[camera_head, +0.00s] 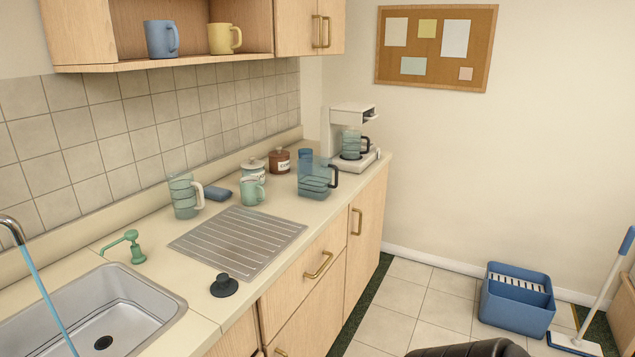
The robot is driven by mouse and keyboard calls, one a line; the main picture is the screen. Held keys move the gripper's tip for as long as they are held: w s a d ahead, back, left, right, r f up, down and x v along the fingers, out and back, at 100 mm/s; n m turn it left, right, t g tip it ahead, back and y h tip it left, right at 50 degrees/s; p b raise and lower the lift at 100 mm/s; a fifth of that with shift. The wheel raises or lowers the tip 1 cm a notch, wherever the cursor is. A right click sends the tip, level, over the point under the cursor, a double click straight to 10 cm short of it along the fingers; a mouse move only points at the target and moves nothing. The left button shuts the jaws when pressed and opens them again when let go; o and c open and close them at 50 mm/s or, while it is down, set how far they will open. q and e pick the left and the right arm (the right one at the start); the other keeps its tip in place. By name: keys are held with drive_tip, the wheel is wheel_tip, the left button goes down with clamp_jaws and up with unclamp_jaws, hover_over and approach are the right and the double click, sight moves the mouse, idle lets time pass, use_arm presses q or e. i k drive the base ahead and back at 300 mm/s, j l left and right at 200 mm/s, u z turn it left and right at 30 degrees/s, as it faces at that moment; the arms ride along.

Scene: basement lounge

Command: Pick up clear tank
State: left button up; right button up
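A clear, boxy tank (314,184) with a dark handle on its right side stands upright on the counter, near its front edge and left of the coffee maker. Its lower part looks blue-green, perhaps from water. A blue cup-like thing (305,158) shows at its back left; I cannot tell whether they touch. A clear pitcher (184,198) with a white handle stands farther left near the tiled wall. A glass carafe (351,146) sits in the white coffee maker (346,117). Neither of my grippers is in view.
A green mug (252,191), a lidded jar, a brown canister (279,161) and a blue sponge-like item stand nearby. The ridged drainboard (237,242) is bare. A black stopper, soap pump and sink (100,310) lie nearer. A blue bucket (517,308) stands on the floor.

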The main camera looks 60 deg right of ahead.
sight(315, 173)
drive_tip(key=z, duration=1.95)
drive_tip(key=i+l+z, duration=0.2)
drive_tip(key=i+l, duration=0.55)
drive_tip(key=i, duration=0.15)
